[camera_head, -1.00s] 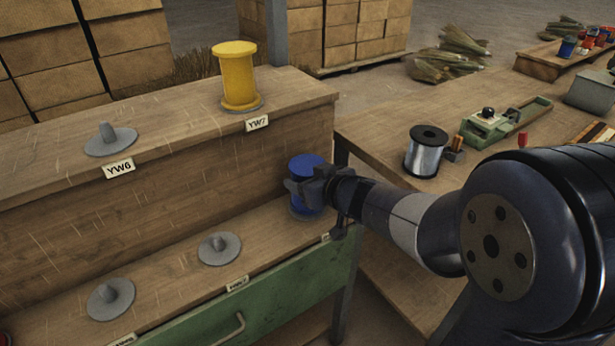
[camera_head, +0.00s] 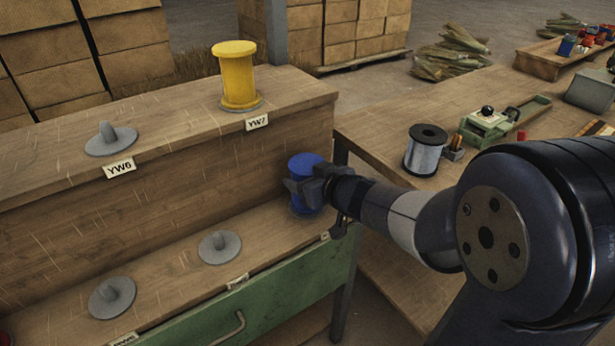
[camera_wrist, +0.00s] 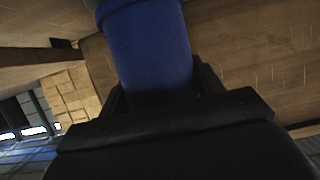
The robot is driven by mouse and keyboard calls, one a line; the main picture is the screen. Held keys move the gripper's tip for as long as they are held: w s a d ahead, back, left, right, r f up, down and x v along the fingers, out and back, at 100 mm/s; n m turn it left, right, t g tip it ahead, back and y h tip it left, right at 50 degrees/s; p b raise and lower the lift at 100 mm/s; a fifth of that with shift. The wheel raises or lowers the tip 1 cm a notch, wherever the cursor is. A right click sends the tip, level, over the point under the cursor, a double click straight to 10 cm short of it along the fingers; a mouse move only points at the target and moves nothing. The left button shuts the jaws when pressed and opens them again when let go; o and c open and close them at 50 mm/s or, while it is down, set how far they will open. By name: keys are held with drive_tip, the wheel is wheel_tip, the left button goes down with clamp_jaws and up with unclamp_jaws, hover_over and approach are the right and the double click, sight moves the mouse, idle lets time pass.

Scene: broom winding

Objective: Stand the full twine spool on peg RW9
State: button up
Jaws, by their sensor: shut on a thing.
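A blue spool (camera_head: 304,166) stands upright at the right end of the lower shelf. My gripper (camera_head: 308,190) is shut around its middle from the right. In the wrist view the blue spool (camera_wrist: 150,50) fills the space between the fingers. The spool's base is low over the shelf; whether it touches a peg or the board there is hidden.
Two empty grey pegs (camera_head: 219,246) and (camera_head: 112,297) stand on the lower shelf. A yellow spool (camera_head: 239,76) sits on peg YW7; peg YW6 (camera_head: 110,139) is empty. A table (camera_head: 375,130) at right holds a wire spool (camera_head: 425,150) and a green tool (camera_head: 490,122).

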drive_tip(key=shift+f+b, duration=0.45)
drive_tip(key=shift+f, duration=0.1)
drive_tip(key=o, duration=0.7)
drive_tip(key=shift+o, duration=0.2)
drive_tip(key=p+v, duration=0.7)
drive_tip(key=v, duration=0.4)
drive_tip(key=shift+f, duration=0.1)
idle(0.4)
